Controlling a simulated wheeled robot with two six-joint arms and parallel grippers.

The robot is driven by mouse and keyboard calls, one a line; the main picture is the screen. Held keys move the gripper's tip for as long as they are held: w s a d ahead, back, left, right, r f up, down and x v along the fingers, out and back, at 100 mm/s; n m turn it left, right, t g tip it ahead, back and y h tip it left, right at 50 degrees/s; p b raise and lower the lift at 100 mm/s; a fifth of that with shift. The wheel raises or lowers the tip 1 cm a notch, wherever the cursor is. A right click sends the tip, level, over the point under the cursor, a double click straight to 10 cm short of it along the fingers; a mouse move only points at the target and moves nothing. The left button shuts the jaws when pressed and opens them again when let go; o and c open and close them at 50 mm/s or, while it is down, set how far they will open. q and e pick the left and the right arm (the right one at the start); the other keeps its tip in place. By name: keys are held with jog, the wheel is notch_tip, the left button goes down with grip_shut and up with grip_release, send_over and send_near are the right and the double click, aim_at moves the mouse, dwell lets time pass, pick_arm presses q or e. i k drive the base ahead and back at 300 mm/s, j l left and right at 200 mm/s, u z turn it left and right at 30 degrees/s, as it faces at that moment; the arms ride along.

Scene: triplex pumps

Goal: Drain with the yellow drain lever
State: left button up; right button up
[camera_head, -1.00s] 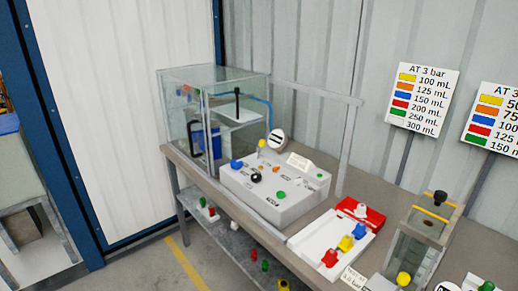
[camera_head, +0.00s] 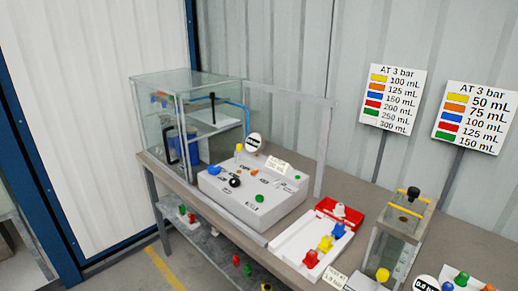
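A grey-white control box (camera_head: 270,207) stands on the bench, with a small yellow knob (camera_head: 239,148) at its back edge, below a round gauge (camera_head: 253,141). Another yellow knob (camera_head: 383,274) sits in front of the clear tank (camera_head: 385,243) at the lower right. A yellow piece (camera_head: 325,243) stands on a white tray (camera_head: 294,241) between blue and red ones. I cannot tell which yellow part is the drain lever. Neither of my grippers is in view.
A glass cabinet (camera_head: 160,117) stands at the bench's left end. A lower shelf (camera_head: 205,240) holds small coloured pieces. Two colour-chart signs (camera_head: 394,98) (camera_head: 475,118) stand behind the bench. The floor (camera_head: 135,275) at the lower left is clear apart from a yellow line.

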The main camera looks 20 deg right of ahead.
aim_at(238, 148)
jog(key=i+j+z, duration=0.2)
jog(key=z, duration=0.2)
jog(key=i+j+z, duration=0.25)
jog(key=z, duration=0.15)
jog(key=i+j+z, duration=0.2)
jog(key=j+z, duration=0.25)
jog(key=i+j+z, duration=0.1)
jog(key=j, duration=0.35)
jog(key=i+j+z, duration=0.1)
jog(key=j, duration=0.3)
jog(key=i+j, duration=0.25)
jog(key=j, duration=0.2)
jog(key=i+j+z, duration=0.15)
jog(key=j, duration=0.3)
jog(key=i+j+z, duration=0.1)
jog(key=j, duration=0.35)
